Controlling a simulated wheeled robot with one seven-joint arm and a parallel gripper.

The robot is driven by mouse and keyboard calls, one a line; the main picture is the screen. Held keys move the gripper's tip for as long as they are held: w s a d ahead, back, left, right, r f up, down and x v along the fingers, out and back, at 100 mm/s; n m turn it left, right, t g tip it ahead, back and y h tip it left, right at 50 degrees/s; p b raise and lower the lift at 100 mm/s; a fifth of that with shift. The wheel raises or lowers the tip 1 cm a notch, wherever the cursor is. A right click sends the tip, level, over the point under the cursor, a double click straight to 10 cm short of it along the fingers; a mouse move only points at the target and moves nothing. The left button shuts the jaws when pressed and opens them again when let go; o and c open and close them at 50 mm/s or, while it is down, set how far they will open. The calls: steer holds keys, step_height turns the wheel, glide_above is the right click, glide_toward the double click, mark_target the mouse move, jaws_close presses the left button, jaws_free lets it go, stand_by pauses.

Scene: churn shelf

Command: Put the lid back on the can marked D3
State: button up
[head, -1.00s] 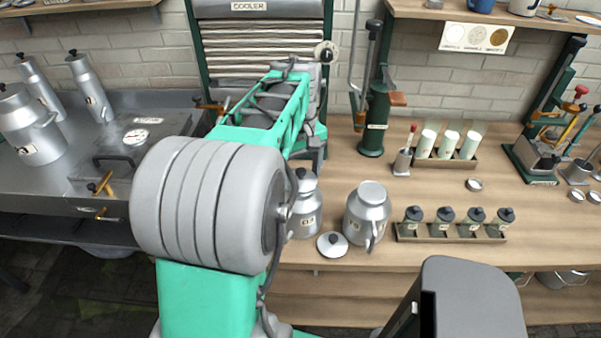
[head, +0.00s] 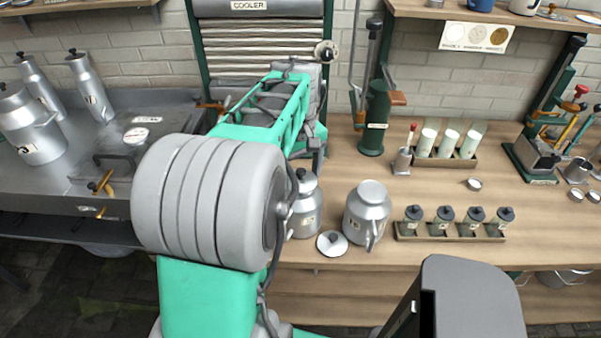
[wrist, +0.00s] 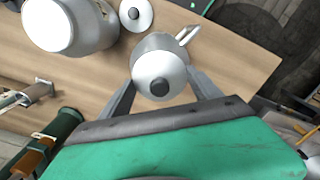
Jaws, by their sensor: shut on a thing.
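The can that seems to be marked D3 (head: 305,218) stands on the wooden bench beside my arm; its label is small and hard to read. In the wrist view this can (wrist: 158,45) has a side handle. A pale lid with a black knob (wrist: 160,78) is over its mouth, between the two fingers of my gripper (wrist: 161,84). My gripper is shut on this lid. I cannot tell whether the lid is fully seated. In the head view the lid's knob (head: 300,173) shows above the can, and my arm hides the fingers.
A second, larger can (head: 367,217) stands to the right, and a loose lid (head: 332,243) lies between the cans near the front edge. A rack of small jars (head: 452,232) is further right. A green pump stand (head: 375,125) rises behind. The bench between has free room.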

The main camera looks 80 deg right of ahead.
steer(key=o, duration=1.4)
steer(key=shift+o, duration=0.4)
steer(key=shift+r, duration=0.1)
steer(key=shift+r+p, duration=2.7)
steer(key=shift+r, duration=0.75)
jaws_close()
